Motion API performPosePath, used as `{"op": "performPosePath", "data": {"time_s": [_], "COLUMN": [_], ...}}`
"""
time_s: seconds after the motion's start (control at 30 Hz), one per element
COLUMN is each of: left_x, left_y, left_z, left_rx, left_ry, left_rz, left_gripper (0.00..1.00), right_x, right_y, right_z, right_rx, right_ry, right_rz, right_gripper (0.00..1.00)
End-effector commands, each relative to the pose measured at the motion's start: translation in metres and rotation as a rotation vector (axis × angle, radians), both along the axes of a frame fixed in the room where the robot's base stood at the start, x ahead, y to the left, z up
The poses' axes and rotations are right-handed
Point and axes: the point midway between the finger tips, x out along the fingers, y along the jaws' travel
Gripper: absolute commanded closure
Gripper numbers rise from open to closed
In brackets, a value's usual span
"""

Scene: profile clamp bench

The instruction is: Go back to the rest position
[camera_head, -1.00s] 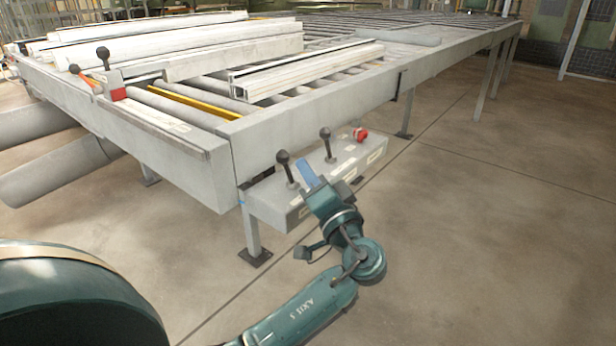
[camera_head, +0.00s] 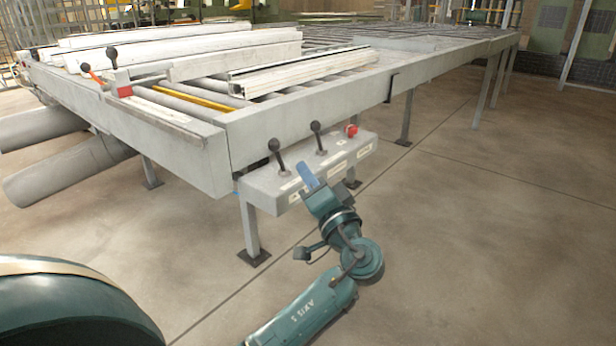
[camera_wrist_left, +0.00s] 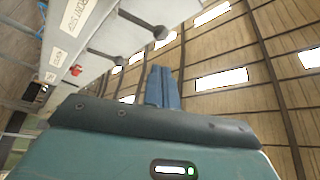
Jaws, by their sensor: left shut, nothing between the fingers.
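My left gripper (camera_head: 309,177) has blue fingers, which are shut with nothing between them. In the head view it is in front of the grey control box (camera_head: 262,190), close to its front face; I cannot tell the exact gap. Two black-knobbed levers (camera_head: 317,136) and a red button (camera_head: 351,131) are on the box. In the left wrist view the shut blue fingers (camera_wrist_left: 162,88) point up, with the box (camera_wrist_left: 90,35) to their left and the fingers apart from it. My right gripper is not in view.
The roller bench (camera_head: 300,110) carries several pale profiles (camera_head: 305,72) and a clamp with a red base and black-knobbed levers (camera_head: 122,80). Grey rollers (camera_head: 70,170) stick out at the left. The concrete floor to the right is clear.

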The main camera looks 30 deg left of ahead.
Motion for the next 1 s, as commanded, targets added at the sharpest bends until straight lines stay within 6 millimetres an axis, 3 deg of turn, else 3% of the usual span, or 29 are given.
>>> {"op": "performPosePath", "data": {"time_s": [0.47, 0.57, 0.67, 0.77, 0.8, 0.9, 1.0], "left_x": [0.000, 0.001, 0.002, -0.009, -0.018, -0.052, -0.090], "left_y": [0.000, -0.003, -0.012, -0.035, -0.049, -0.086, -0.119], "left_z": [-0.001, -0.018, -0.063, -0.127, -0.152, -0.202, -0.227], "left_rx": [-0.002, -0.027, -0.103, -0.241, -0.313, -0.511, -0.705], "left_ry": [0.003, 0.044, 0.144, 0.269, 0.310, 0.371, 0.372], "left_rz": [-0.003, -0.052, -0.188, -0.400, -0.496, -0.719, -0.891], "left_gripper": [1.00, 1.00, 1.00, 1.00, 1.00, 1.00, 1.00], "right_x": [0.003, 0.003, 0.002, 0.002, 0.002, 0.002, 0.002], "right_y": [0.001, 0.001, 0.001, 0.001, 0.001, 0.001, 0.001], "right_z": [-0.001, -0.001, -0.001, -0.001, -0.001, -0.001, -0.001], "right_rx": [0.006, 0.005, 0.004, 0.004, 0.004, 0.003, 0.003], "right_ry": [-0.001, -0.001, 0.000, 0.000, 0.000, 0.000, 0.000], "right_rz": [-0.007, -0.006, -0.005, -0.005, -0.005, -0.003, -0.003], "right_gripper": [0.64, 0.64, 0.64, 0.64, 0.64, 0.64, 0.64]}}
